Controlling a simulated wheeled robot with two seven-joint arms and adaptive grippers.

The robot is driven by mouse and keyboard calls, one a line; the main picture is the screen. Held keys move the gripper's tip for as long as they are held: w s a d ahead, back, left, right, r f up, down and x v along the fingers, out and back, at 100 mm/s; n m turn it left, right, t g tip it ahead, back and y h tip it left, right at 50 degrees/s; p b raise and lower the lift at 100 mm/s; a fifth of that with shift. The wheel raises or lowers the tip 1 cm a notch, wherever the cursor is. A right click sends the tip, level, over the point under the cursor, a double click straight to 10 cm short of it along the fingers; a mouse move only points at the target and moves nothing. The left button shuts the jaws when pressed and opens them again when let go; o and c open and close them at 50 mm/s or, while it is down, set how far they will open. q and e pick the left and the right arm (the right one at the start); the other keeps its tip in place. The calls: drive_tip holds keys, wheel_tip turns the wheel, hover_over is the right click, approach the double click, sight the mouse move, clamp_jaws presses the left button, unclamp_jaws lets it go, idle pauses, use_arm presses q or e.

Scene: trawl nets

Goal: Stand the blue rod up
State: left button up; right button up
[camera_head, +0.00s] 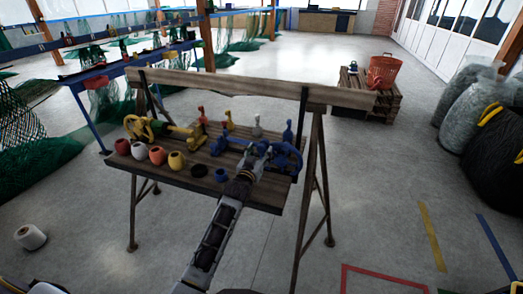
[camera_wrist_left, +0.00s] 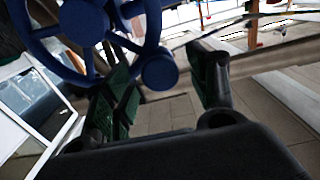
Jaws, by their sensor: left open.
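The blue rod (camera_head: 289,157) lies on the right part of the wooden bench (camera_head: 165,183), with a spoked wheel at its right end. Part of it is hidden by my left gripper. In the left wrist view a blue spoked wheel (camera_wrist_left: 84,22) fills the upper left, with a round blue knob on its lower right. My left gripper (camera_head: 249,168) is just in front of the rod. Whether a finger touches the blue part, I cannot tell. My right gripper is not in view.
A yellow wheeled rod (camera_head: 175,131) lies at the bench's left. Red, white, orange and yellow pots (camera_head: 157,155) line its front edge; a dark ring (camera_head: 199,170) and small blue cup (camera_head: 221,174) sit nearer my gripper. Small bottle-like pieces (camera_head: 228,119) stand behind. A rail (camera_head: 230,88) crosses the back.

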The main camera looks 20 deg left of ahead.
use_arm(q)
drive_tip(key=shift+w, duration=1.2)
clamp_jaws()
